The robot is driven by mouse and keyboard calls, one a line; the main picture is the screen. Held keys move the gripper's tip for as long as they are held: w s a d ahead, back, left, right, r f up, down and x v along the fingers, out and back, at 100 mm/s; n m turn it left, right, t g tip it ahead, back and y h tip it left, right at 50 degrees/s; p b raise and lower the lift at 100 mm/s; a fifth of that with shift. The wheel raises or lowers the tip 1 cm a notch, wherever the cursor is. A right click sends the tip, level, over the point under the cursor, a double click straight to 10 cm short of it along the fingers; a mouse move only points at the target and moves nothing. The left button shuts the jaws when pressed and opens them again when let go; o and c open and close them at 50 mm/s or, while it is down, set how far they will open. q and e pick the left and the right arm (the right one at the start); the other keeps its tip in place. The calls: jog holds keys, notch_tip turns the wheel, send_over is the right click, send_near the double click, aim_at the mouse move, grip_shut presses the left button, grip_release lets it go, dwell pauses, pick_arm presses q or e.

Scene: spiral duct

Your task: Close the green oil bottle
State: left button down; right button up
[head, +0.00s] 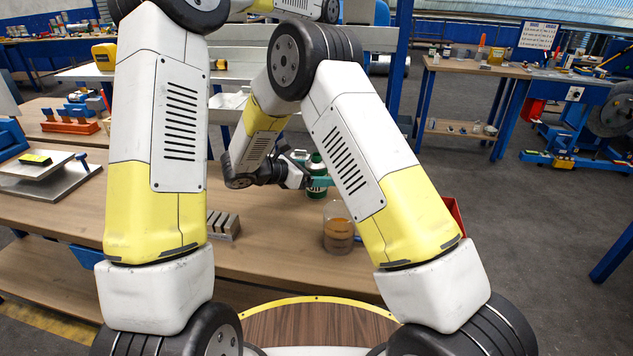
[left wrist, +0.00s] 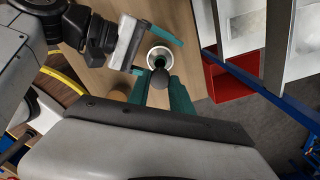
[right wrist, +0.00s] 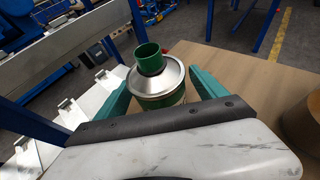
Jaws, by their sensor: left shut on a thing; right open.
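The green oil bottle (head: 317,188) stands upright on the wooden table, partly hidden by my right gripper. In the right wrist view, it (right wrist: 160,84) shows a silver shoulder and an open green neck. My right gripper (right wrist: 158,92) is open, with one teal finger on each side of the bottle; contact cannot be told. In the left wrist view, my left gripper (left wrist: 161,90) is shut on a small dark rounded thing (left wrist: 160,78), apparently the cap. The left gripper is outside the head view.
A glass jar with brown contents (head: 338,232) stands in front of the bottle. A grey metal block (head: 223,225) lies to the left. A red bin (head: 453,215) is at the right, partly behind my arm. Shelving with blue posts (head: 402,60) rises behind.

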jog(key=shift+x, duration=1.15)
grip_shut()
pick_arm(q)
send_over(316, 155)
jog(key=shift+w+f, duration=0.1)
jog(key=shift+f, duration=2.4)
